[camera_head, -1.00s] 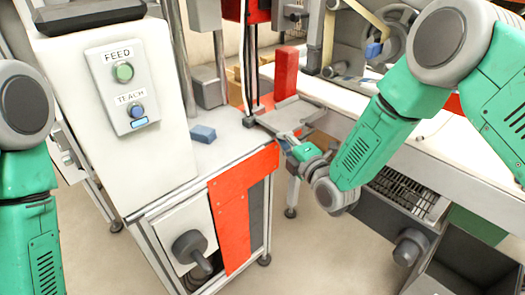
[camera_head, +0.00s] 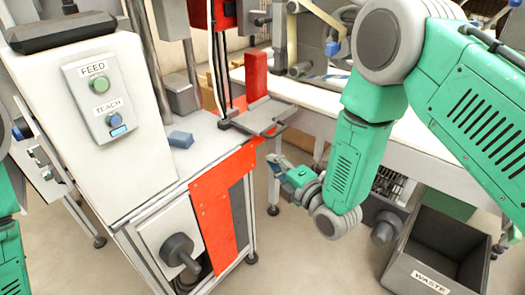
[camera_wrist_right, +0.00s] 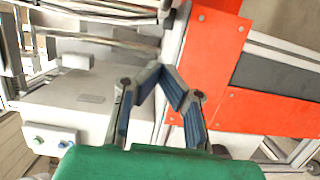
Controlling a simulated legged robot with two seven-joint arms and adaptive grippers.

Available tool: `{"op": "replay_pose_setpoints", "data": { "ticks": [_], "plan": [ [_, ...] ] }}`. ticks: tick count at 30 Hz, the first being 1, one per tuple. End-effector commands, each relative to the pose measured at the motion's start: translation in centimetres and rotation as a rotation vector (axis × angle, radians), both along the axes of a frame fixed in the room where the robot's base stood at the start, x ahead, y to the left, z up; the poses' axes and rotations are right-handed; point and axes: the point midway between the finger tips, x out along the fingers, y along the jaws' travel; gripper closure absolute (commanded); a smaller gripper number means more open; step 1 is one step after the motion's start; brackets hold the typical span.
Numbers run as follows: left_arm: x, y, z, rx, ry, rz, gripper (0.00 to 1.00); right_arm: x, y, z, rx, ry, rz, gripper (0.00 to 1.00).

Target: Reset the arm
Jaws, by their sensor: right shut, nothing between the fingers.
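My right arm comes in from the right in the head view, with its elbow raised and its forearm hanging down. The right gripper (camera_head: 273,162) is small there, in front of the machine's side and below the grey plate (camera_head: 260,117). It also shows in the right wrist view (camera_wrist_right: 161,72), where its blue-padded fingers come together with nothing between them. Only part of my left arm shows at the left edge of the head view; its gripper is out of frame.
The white machine (camera_head: 110,120) with FEED and TEACH buttons stands left, with an orange panel (camera_head: 222,205). A red upright block (camera_head: 256,75) stands behind. A grey WASTE bin (camera_head: 432,274) is at lower right. Open floor lies between.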

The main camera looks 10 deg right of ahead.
Motion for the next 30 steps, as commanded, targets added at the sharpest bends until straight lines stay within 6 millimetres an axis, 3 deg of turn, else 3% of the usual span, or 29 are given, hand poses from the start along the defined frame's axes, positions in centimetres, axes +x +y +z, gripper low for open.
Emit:
{"op": "replay_pose_setpoints", "data": {
  "ticks": [8,11,14,18,21,24,27,30],
  "plan": [
    [0.0,0.1,0.2,0.001,0.0,0.002,0.35,-1.3,-0.1,-0.2,0.003,0.015,-0.001,1.0],
    [0.0,0.1,0.2,0.001,0.001,0.002,0.35,-2.3,-1.0,-2.2,0.061,0.128,-0.018,1.0],
    [0.0,0.1,0.4,0.001,0.001,0.002,0.35,-5.0,-2.5,-6.4,0.19,0.372,-0.081,1.0],
    [0.0,0.1,0.6,0.001,0.001,0.002,0.35,-12.3,-5.6,-13.4,0.448,0.822,-0.31,1.0],
    [0.0,0.0,0.8,0.001,0.0,0.001,0.35,-18.7,-7.6,-16.9,0.624,1.096,-0.557,1.0],
    [0.0,0.0,0.9,0.001,0.0,0.001,0.35,-25.0,-9.2,-18.8,0.77,1.289,-0.833,1.0],
    [0.0,0.0,1.0,0.001,0.0,0.001,0.35,-30.3,-10.4,-19.4,0.872,1.401,-1.087,1.0],
    [0.0,0.0,1.1,0.001,0.0,0.002,0.35,-33.9,-11.2,-19.5,0.935,1.451,-1.274,1.0]
  ]
}}
